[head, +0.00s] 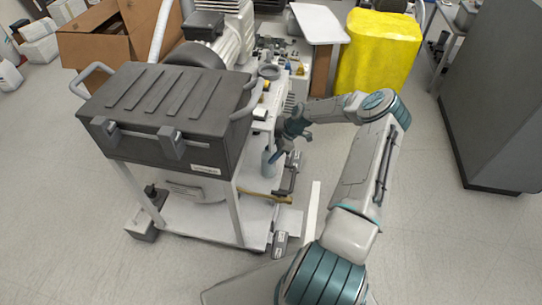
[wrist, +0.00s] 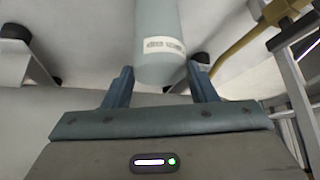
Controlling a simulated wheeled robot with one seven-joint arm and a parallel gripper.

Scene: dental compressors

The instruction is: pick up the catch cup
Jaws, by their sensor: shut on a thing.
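The catch cup (head: 268,164) is a pale blue-grey cylinder at the right side of the compressor cart, low beside its upper shelf. In the wrist view the catch cup (wrist: 158,35) hangs upright with a small white printed label near its lower end. My gripper (wrist: 161,75) has its two blue fingers on either side of the cup's lower part, shut on it. In the head view my gripper (head: 279,150) reaches the cup from the right, and the arm partly hides the contact.
A dark ribbed lidded box (head: 165,100) sits on the cart, with a white lower shelf (head: 195,222). A brass-coloured pipe (wrist: 245,38) runs close right of the cup. A yellow covered block (head: 378,50) stands behind. Open floor (head: 440,240) lies to the right.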

